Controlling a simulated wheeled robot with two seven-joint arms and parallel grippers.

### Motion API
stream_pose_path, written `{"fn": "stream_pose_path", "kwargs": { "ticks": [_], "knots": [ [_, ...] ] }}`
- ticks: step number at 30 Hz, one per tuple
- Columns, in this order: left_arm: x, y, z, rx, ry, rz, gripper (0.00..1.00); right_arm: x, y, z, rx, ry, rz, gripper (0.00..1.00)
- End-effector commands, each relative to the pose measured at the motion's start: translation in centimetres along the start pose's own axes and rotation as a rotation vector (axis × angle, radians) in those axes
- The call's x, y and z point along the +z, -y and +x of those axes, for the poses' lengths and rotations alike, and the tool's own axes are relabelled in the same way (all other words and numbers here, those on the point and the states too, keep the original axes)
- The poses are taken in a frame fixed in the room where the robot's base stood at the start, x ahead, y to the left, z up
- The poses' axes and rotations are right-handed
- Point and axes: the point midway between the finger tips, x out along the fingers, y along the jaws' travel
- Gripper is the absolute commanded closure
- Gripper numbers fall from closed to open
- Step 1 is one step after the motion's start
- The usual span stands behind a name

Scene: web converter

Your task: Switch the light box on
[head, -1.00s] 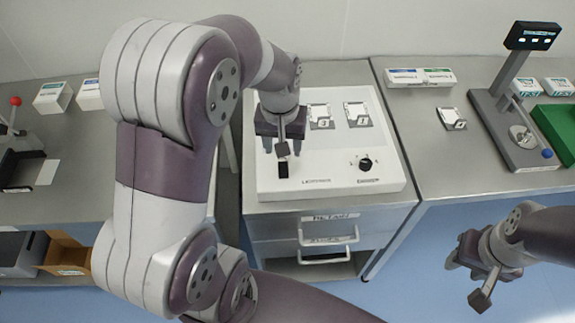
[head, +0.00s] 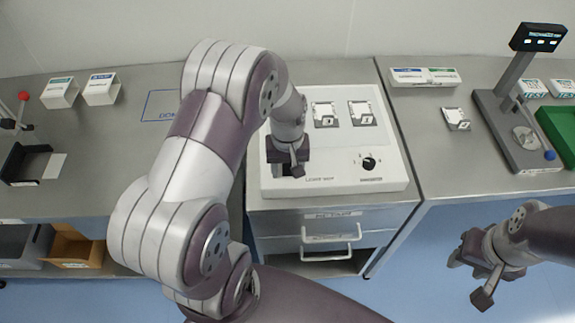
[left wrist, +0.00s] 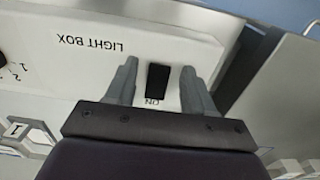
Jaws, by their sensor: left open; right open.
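The light box (head: 338,178) is a white, sloped-top unit on the bench in the head view. It also fills much of the left wrist view (left wrist: 60,70), where its "LIGHT BOX" label appears upside down. A black rocker switch (left wrist: 157,82) marked "ON" shows there, between the two fingers of my left gripper (left wrist: 158,75), which is open. In the head view my left gripper (head: 288,170) is over the front left of the box and hides the switch. Whether the fingers touch the panel I cannot tell. My right gripper (head: 478,265) is open and empty, low at the right, away from the box.
A dial (head: 369,163) sits on the box's front right, and two numbered slide holders (head: 325,115) lie on its top. A third holder (head: 456,119) and a stand with a display (head: 500,110) are on the right bench. A green tray (head: 560,130) is at the far right.

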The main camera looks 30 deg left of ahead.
Motion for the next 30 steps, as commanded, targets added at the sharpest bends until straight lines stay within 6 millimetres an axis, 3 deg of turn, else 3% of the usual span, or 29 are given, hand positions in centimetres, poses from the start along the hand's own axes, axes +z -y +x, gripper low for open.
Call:
{"fn": "stream_pose_path", "kwargs": {
  "ticks": [4, 9, 16, 23, 27, 30],
  "knots": [
    [0.0, 0.0, 0.0, 0.0, 0.0, 0.0, 0.5, 0.0, 0.0, 0.0, 0.0, 0.0, 0.0, 0.57],
    [0.0, 0.0, 0.0, 0.0, 0.0, 0.0, 1.0, 0.0, 0.0, 0.0, 0.0, 0.0, 0.0, 0.57],
    [-0.2, 0.0, -0.6, -0.002, 0.051, -0.003, 1.0, -0.1, 0.0, -1.1, 0.0, 0.0, 0.0, 0.57],
    [-1.0, 0.0, -0.9, -0.001, 0.315, -0.002, 1.0, -0.4, 0.0, -3.7, 0.0, 0.0, 0.0, 0.57],
    [-1.4, -0.1, -2.0, -0.001, 0.409, -0.001, 1.0, -0.9, 0.0, -7.7, 0.0, -0.001, 0.0, 0.57],
    [-1.5, -0.1, -1.7, 0.0, 0.443, 0.0, 1.0, -1.1, 0.0, -9.2, 0.0, -0.001, 0.0, 0.57]
  ]
}}
